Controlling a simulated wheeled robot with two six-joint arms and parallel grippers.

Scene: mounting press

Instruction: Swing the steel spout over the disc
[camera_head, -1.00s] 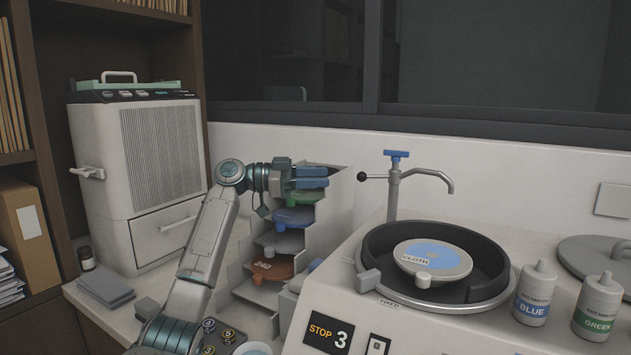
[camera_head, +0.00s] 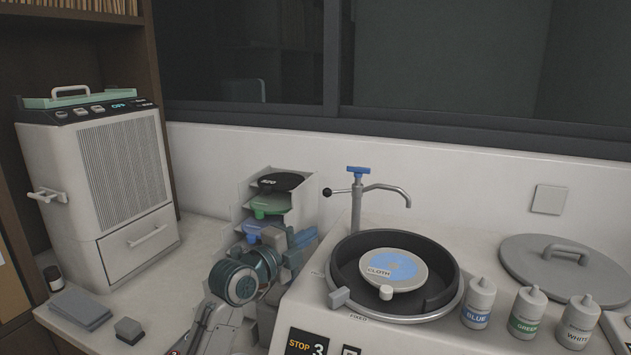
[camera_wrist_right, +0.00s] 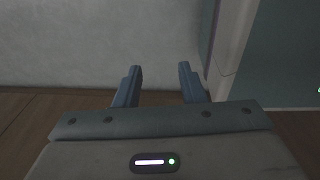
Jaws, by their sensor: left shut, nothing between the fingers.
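The steel spout (camera_head: 388,188) is a bent pipe on an upright post behind the bowl, with a blue tap on top and a black-knobbed lever (camera_head: 328,192) to its left. The spout points right, its tip turned down near the bowl's back rim; I cannot tell whether it reaches over the bowl. The disc (camera_head: 408,284), pale with a blue patch marked CLOTH, lies in the dark round bowl (camera_head: 440,292). My left gripper (camera_head: 304,238) is shut and empty, left of the bowl by the rack. My right gripper (camera_wrist_right: 160,74) is open and empty in the right wrist view.
A stepped rack (camera_head: 245,192) of coloured discs stands behind my left gripper. Blue (camera_head: 479,303), green (camera_head: 527,313) and white (camera_head: 577,322) bottles stand right of the bowl. A grey lid (camera_head: 530,265) lies behind them.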

